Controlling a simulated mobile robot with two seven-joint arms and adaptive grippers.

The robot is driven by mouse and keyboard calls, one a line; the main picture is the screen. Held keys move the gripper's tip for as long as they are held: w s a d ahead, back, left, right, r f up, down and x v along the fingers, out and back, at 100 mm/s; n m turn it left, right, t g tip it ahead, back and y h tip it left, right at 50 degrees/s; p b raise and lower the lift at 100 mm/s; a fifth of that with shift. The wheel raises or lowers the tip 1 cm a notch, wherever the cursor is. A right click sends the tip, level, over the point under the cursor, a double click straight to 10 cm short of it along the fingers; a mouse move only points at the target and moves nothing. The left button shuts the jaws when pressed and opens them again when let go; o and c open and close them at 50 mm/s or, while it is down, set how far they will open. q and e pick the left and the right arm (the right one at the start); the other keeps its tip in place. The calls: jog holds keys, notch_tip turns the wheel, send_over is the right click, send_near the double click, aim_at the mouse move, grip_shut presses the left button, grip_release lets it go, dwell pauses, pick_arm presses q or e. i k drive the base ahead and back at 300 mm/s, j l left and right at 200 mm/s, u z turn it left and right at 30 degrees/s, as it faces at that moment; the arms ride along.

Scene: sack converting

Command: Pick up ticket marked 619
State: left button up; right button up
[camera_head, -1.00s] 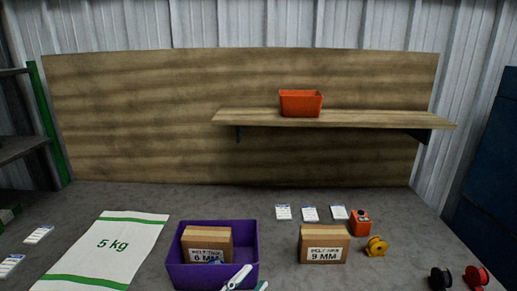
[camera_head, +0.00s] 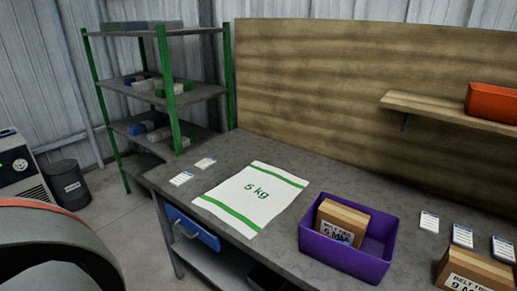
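Small white tickets with blue top edges lie on the grey bench (camera_head: 290,158). Two are at its left end, a nearer ticket (camera_head: 181,178) and a farther ticket (camera_head: 205,163). Three more lie in a row at the right: a left one (camera_head: 429,221), a middle one (camera_head: 462,236) and a right one (camera_head: 503,249). Their print is too small to read, so I cannot tell which is marked 619. Neither of my grippers is in view.
A white 5 kg sack (camera_head: 255,196) lies flat between the left tickets and a purple bin (camera_head: 345,257) holding a carton (camera_head: 340,222). Another carton (camera_head: 475,270) stands at lower right. A blue drawer (camera_head: 192,228) is under the bench; green-posted shelving (camera_head: 172,95) stands behind its left end.

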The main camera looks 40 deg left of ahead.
aim_at(202, 165)
jog(key=u, duration=1.55)
jog(key=i+j, duration=0.35)
jog(key=j, duration=0.15)
jog(key=i+j, duration=0.75)
jog(key=j, duration=0.2)
jog(key=i+j, duration=0.35)
jog(key=j, duration=0.15)
jog(key=i+j+z, duration=0.1)
jog(key=i+j, duration=0.65)
jog(key=j, duration=0.25)
